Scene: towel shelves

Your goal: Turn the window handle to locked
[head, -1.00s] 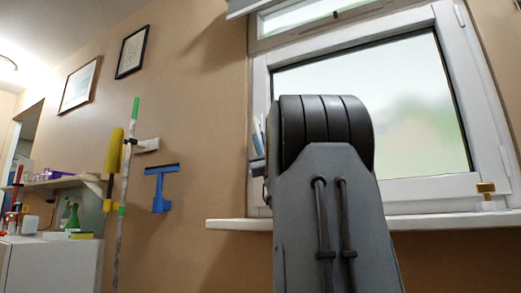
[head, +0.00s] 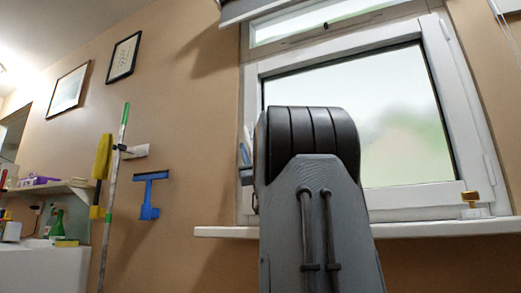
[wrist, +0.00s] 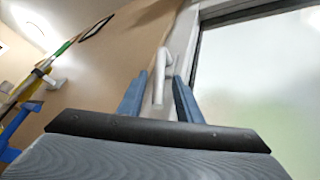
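The white window handle (wrist: 158,88) shows in the wrist view on the left side of the window frame (wrist: 187,40). Its grip hangs down in the picture from a bent upper end. My gripper (wrist: 158,92) is open, with one blue finger to the left of the handle and one to the right. The handle shows in the gap between them; I cannot tell whether either finger touches it. In the head view, the window (head: 400,120) is closed in its white frame. My arm hides the handle area there, and only a bit of my gripper shows at the frame's left edge.
A white sill (head: 430,228) runs below the window, with a small brass-coloured object (head: 471,198) at its right. A blue squeegee (head: 150,192), a green-tipped pole (head: 115,180) and a yellow duster (head: 102,160) hang on the left wall. A cluttered shelf (head: 50,188) stands far left.

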